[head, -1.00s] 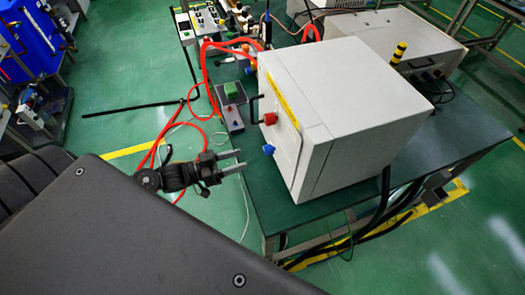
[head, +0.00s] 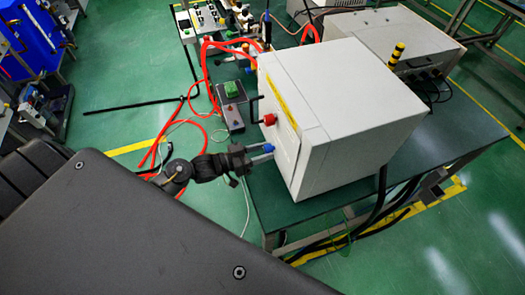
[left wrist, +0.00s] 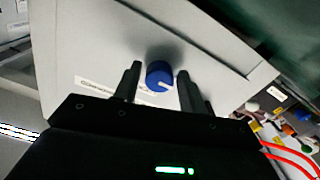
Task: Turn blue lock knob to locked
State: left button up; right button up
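The blue lock knob (head: 268,148) sits low on the front panel of the white microwave generator cabinet (head: 350,115). In the left wrist view the left gripper (left wrist: 157,88) is open, with a visible gap between each finger and the knob. My right gripper is not in view.
A red knob (head: 270,119) and a black handle (head: 255,108) are on the same panel above the blue knob. Red hoses (head: 205,75) lie behind.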

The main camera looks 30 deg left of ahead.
pick_arm(q)
jog(key=c, duration=0.7)
jog(key=shift+m, duration=0.3)
jog(key=shift+f+m+b, duration=0.1)
jog(key=shift+m+b, duration=0.4)
jog(key=shift+m, duration=0.5)
jog(key=m+b, duration=0.1)
jog(key=m, duration=0.3)
jog(key=shift+b, duration=0.4)
jog(key=m+b, duration=0.2)
jog(key=m, duration=0.4)
jog(key=shift+w+a+m+b, duration=0.1)
jog(key=shift+a+m+b, duration=0.05)
jog(key=shift+m+b, duration=0.25)
jog(key=m+b, duration=0.1)
jog(key=m, duration=0.2)
jog(key=shift+m+b, duration=0.4)
jog(key=shift+m, duration=0.3)
jog(key=shift+r, duration=0.2)
